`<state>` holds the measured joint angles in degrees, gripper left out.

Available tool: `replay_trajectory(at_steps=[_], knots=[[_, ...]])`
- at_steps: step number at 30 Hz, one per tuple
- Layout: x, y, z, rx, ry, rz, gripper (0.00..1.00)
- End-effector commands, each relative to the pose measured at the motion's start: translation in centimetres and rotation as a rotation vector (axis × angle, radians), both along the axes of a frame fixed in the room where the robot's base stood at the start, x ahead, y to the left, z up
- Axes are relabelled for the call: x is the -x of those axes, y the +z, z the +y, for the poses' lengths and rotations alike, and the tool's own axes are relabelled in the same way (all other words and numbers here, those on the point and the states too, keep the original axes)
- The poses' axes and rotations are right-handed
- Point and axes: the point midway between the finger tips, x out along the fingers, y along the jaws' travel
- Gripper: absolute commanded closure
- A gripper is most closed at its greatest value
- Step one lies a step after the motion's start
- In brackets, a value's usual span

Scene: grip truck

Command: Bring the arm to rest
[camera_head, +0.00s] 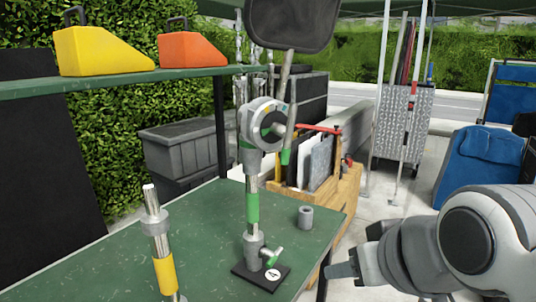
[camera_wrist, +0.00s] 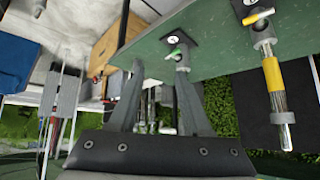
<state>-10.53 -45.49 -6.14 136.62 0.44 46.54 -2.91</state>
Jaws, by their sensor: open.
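My gripper (camera_head: 341,270) is at the lower right in the head view, beside the right edge of the green table (camera_head: 90,270). In the wrist view its two dark fingers stand apart with nothing held between them (camera_wrist: 157,80). A stand with a green band (camera_head: 252,208) rises from a black base marked 4 (camera_head: 262,277) on the table, left of my gripper and apart from it. A round clamp head (camera_head: 262,125) sits high on this stand and bears a slanted rod with a dark panel (camera_head: 291,24).
A yellow-banded post (camera_head: 164,275) and a grey ring (camera_head: 305,217) stand on the table. A shelf (camera_head: 150,77) holds yellow (camera_head: 98,52) and orange (camera_head: 191,51) wedges. A wooden crate (camera_head: 345,190) stands behind the table. The paving (camera_head: 385,210) on the right is partly clear.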

Motion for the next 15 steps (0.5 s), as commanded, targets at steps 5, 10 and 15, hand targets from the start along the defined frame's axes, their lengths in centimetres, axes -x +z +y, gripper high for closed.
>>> replay_trajectory(at_steps=[5,10,15], knots=[[2.5,-6.3,-1.6,0.058,-0.116,0.199,0.52],[3.3,-4.5,-1.9,0.069,-0.143,0.247,0.52],[3.3,-1.0,-1.9,0.068,-0.141,0.245,0.52]])
